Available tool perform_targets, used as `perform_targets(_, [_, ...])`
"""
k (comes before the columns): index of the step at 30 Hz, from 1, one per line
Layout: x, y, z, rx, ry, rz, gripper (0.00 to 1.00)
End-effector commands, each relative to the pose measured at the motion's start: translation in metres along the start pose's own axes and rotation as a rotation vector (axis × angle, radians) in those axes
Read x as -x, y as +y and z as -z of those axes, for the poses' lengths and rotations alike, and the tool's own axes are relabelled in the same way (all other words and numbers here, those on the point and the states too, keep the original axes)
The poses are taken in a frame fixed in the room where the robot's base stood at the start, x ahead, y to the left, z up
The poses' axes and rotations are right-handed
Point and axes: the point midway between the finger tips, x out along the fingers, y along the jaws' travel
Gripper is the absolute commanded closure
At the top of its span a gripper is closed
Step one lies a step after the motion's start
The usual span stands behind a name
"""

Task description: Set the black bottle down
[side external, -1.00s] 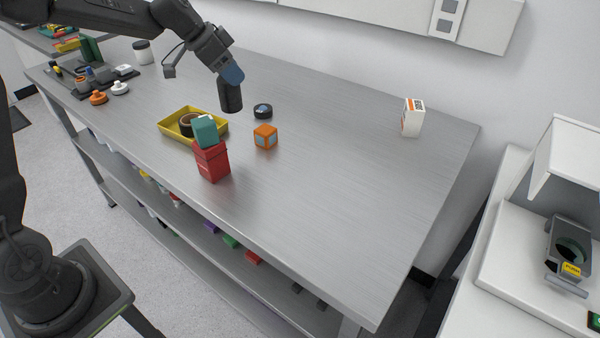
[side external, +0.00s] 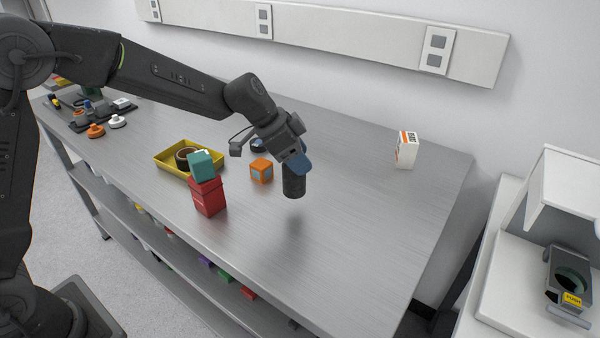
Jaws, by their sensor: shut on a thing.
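The black bottle (side external: 293,186) hangs upright from my gripper (side external: 297,165) in the side view. My gripper is shut on its upper part. The bottle is a little above the metal table (side external: 345,225), with a soft shadow on the tabletop below it. It is to the right of the orange cube and in front of a dark round lid. The fingertips are partly hidden by the gripper's blue part.
An orange cube (side external: 261,171), a red box (side external: 208,196) with a teal block (side external: 202,166) on it, and a yellow tray (side external: 164,162) holding a dark ring stand left. A dark round lid (side external: 257,146) is partly hidden. A white carton (side external: 406,150) stands right. The table between is clear.

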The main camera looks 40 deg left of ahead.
Motion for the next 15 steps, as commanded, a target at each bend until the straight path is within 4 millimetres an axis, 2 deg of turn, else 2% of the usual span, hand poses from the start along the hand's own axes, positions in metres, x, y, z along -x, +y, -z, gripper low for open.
perform_targets(3, [-0.007, 0.002, 0.001, 0.001, 0.001, 0.001, 0.75])
perform_targets(9, [-0.030, 0.002, -0.015, 0.003, -0.001, -0.001, 0.75])
perform_targets(15, [-0.038, 0.002, -0.020, 0.000, 0.001, 0.003, 0.75])
